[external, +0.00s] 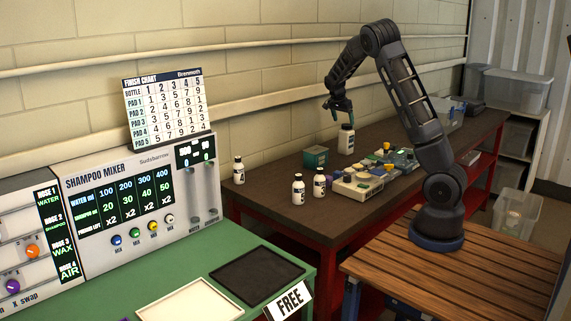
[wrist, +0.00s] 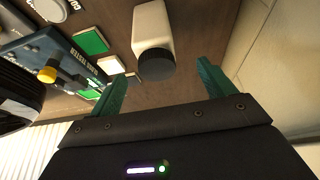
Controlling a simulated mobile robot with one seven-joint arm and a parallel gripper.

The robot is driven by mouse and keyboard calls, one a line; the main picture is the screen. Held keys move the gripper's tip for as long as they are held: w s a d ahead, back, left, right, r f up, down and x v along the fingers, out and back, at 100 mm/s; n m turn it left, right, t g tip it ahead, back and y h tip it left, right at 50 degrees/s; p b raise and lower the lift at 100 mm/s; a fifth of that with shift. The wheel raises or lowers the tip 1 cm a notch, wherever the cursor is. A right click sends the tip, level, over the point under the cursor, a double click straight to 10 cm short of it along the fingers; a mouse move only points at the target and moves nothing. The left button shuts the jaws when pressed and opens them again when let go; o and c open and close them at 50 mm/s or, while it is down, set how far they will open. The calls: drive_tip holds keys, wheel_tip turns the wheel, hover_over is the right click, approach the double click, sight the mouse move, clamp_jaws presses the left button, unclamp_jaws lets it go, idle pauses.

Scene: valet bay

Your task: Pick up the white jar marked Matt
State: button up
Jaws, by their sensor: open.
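A white jar with a black cap (external: 346,141) stands upright on the brown workbench, directly below my gripper (external: 339,112) in the external view. In the wrist view the same white jar (wrist: 153,24) lies ahead, with its black cap between the directions of the two teal fingers. My gripper (wrist: 162,72) is open and empty, apart from the jar. No marking on this jar can be read. Three more white bottles with black caps stand on the bench: one at the left (external: 239,171) and two near the front edge, (external: 298,189) and its neighbour (external: 319,185).
A green box (external: 316,157) stands left of the jar. A cream device (external: 362,183) and boards with green and white pads (external: 398,160) lie to its front and right. Clear bins (external: 441,111) stand farther back. The wall runs behind the bench.

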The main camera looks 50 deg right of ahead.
sight(345, 125)
drive_tip(key=x, duration=0.3)
drive_tip(key=shift+s+x, duration=0.2)
drive_tip(key=shift+x, duration=1.15)
drive_tip(key=shift+s+x, duration=0.15)
drive_tip(key=shift+x, duration=1.15)
drive_tip(key=shift+d, duration=0.2)
drive_tip(key=shift+c, duration=0.2)
drive_tip(key=shift+r, duration=0.1)
drive_tip(key=c, duration=1.4)
